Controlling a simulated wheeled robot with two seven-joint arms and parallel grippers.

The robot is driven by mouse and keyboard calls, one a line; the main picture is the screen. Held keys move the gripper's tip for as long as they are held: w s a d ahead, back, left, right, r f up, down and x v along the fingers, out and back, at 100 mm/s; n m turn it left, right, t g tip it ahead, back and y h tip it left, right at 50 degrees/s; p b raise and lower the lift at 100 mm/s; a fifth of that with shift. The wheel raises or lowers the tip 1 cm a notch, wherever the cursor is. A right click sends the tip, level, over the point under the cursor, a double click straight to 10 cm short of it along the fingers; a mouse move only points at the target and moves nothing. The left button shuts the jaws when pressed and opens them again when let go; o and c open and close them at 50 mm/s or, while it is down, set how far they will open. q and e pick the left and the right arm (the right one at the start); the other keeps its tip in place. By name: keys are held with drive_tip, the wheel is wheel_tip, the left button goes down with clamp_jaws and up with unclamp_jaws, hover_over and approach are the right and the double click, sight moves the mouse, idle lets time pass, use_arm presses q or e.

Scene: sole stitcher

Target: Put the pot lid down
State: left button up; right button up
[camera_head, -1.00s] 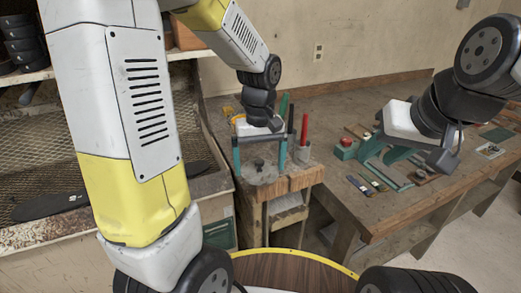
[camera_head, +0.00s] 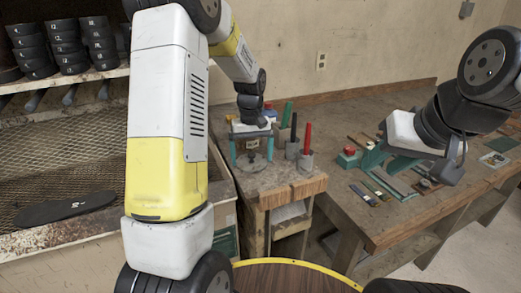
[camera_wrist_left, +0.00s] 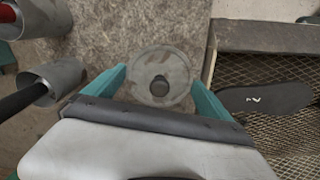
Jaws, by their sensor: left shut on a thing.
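The pot lid is a clear round disc with a dark knob (camera_wrist_left: 160,85); in the head view its pale disc (camera_head: 246,168) shows low over the small wooden stand at centre. My left gripper (camera_head: 252,156) points down, its teal fingers on opposite sides of the lid, shut on its rim. The lid looks level; I cannot tell if it touches the surface below. My right gripper (camera_head: 380,155) is over the bench at right, its fingers partly hidden, and I cannot tell whether it is open.
Grey cups with tools (camera_head: 306,161) stand right of the lid. A mesh-floored tray with a dark sole (camera_head: 65,207) lies to the left, beside the stand. A red button (camera_head: 349,150) and small tools lie on the long bench (camera_head: 345,207). Black rolls fill the shelf at upper left.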

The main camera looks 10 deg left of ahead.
sight(252, 154)
use_arm(q)
drive_tip(key=shift+f, duration=0.3)
drive_tip(key=o, duration=1)
wheel_tip(252, 154, up, 12)
drive_tip(key=s+r+m+t+h, duration=0.1)
drive_tip(key=s+r+m+t, duration=0.15)
drive_tip(key=s+r, duration=0.6)
drive_tip(key=s+d+f+m+t+h, duration=0.1)
drive_tip(key=s+d+m+t, duration=0.1)
drive_tip(key=s, duration=1.3)
drive_tip(key=shift+s+f+t, duration=0.3)
drive_tip(key=shift+f+t, duration=0.05)
drive_tip(key=shift+t, duration=0.5)
